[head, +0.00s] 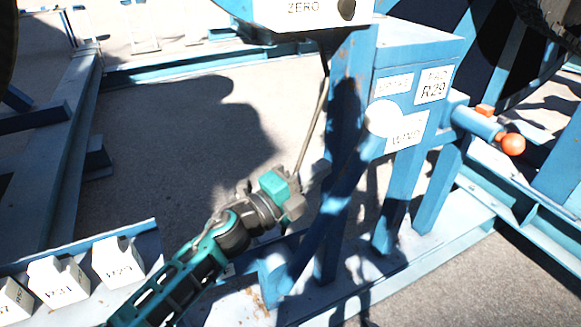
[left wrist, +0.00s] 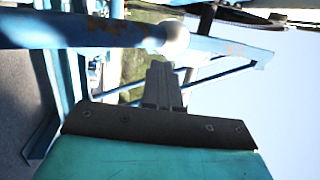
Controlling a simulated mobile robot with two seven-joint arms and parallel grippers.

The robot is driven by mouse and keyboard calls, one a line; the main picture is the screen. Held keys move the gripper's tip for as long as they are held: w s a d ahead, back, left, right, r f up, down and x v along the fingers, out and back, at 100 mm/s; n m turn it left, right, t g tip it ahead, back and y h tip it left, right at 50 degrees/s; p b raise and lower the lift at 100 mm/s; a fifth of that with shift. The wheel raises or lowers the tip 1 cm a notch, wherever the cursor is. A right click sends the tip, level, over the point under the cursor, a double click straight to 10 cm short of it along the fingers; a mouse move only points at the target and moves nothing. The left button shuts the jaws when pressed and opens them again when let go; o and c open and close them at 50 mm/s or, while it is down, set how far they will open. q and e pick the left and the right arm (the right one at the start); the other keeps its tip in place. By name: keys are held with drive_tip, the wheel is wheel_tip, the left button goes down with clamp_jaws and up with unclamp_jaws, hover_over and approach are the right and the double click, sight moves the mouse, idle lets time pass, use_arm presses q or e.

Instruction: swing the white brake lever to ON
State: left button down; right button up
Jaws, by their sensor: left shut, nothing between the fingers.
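The brake lever appears to be the blue bar with a white round knob (head: 383,117) at its upper end, in front of the blue stand in the head view. The knob also shows in the left wrist view (left wrist: 173,41), at the end of a bar coming in from the left. My left gripper (left wrist: 162,80) is shut and empty, its fingers pointing toward the knob. I cannot tell whether they touch it. In the head view the gripper (head: 292,203) is left of and below the knob, its fingertips unclear. No ON mark is readable. My right gripper is out of view.
The blue stand (head: 420,50) carries white labels, one reading WIND (head: 407,133). A handle with an orange ball (head: 512,144) sticks out to the right. A box marked ZERO (head: 303,8) is above. White labelled blocks (head: 118,262) line the lower left.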

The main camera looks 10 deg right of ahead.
use_arm(q)
drive_tip(key=s+a+r+p, duration=0.1)
drive_tip(key=s+a+r, duration=0.1)
drive_tip(key=a, duration=0.3)
drive_tip(key=shift+s+r, duration=0.3)
drive_tip(key=shift+s, duration=0.05)
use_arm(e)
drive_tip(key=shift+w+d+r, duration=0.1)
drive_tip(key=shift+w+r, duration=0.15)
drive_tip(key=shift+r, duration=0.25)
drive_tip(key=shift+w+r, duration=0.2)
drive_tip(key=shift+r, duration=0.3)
use_arm(q)
drive_tip(key=shift+a, duration=0.1)
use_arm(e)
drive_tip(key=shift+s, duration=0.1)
